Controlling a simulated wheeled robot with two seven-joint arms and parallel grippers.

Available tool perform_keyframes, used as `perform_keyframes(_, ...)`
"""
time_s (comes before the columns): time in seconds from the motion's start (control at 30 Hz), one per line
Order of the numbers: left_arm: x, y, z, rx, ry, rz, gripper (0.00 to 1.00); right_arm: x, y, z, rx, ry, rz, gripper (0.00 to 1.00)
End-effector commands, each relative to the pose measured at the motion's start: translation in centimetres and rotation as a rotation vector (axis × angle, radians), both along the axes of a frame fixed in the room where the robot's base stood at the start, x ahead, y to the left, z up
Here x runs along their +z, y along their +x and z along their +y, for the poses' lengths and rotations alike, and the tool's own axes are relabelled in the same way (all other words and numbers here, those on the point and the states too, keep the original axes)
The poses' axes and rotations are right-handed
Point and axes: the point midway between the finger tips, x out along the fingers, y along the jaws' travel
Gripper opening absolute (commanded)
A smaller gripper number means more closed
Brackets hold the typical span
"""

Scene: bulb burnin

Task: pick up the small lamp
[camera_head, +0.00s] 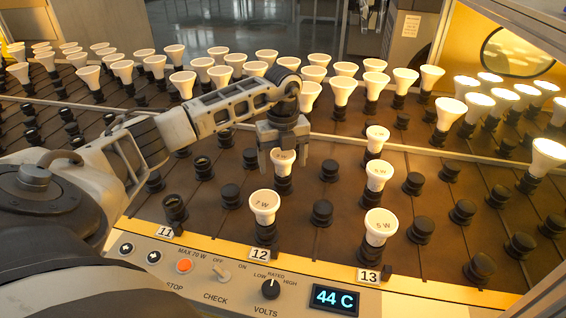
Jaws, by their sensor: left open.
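A small white reflector lamp (283,157) stands upright in a black socket in the row behind label 12. My left gripper (283,153) is above it, pointing down and open, with one finger on each side of the lamp. I cannot tell whether the fingers touch it. A lamp marked 7 W (264,203) stands in front of it in the same row. A lamp marked 5 W (380,223) stands in the row behind label 13, with another marked lamp (378,174) and a smaller-looking lamp (377,135) behind. My right gripper is not in view.
Many white lamps (343,88) fill the back rows, and several lit ones (548,154) stand at the right. Empty black sockets (322,212) lie between the lamps. The front panel (206,288) carries knobs, an orange button and a display (334,299) reading 44 C.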

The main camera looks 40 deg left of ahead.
Motion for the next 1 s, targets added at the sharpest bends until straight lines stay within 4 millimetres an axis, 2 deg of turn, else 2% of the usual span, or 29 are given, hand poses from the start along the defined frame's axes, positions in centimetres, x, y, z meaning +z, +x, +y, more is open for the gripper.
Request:
perform_keyframes(0.1, 0.0, 0.0, 0.0, 0.0, 0.0, 0.0, 0.76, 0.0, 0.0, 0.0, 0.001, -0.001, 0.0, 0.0)
perform_keyframes(0.27, 0.0, 0.0, 0.0, 0.0, 0.0, 0.0, 0.32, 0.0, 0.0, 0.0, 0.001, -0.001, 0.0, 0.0)
perform_keyframes(0.3, 0.0, 0.0, 0.0, 0.0, 0.0, 0.0, 0.3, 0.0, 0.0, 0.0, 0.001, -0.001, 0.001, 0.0)
perform_keyframes(0.67, 0.5, 0.1, 0.0, 0.0, 0.0, -0.002, 0.3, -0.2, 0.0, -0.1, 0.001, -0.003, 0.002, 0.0)
perform_keyframes(0.77, 1.3, 0.1, 0.0, 0.001, 0.001, -0.005, 0.3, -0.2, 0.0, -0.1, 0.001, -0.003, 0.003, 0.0)
perform_keyframes(0.9, 3.4, 0.1, 0.0, 0.0, 0.0, -0.006, 0.3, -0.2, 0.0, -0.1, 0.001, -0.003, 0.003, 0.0)
perform_keyframes(1.0, 5.2, -0.9, -1.2, -0.005, 0.001, -0.005, 0.3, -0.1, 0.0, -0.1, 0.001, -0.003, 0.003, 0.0)
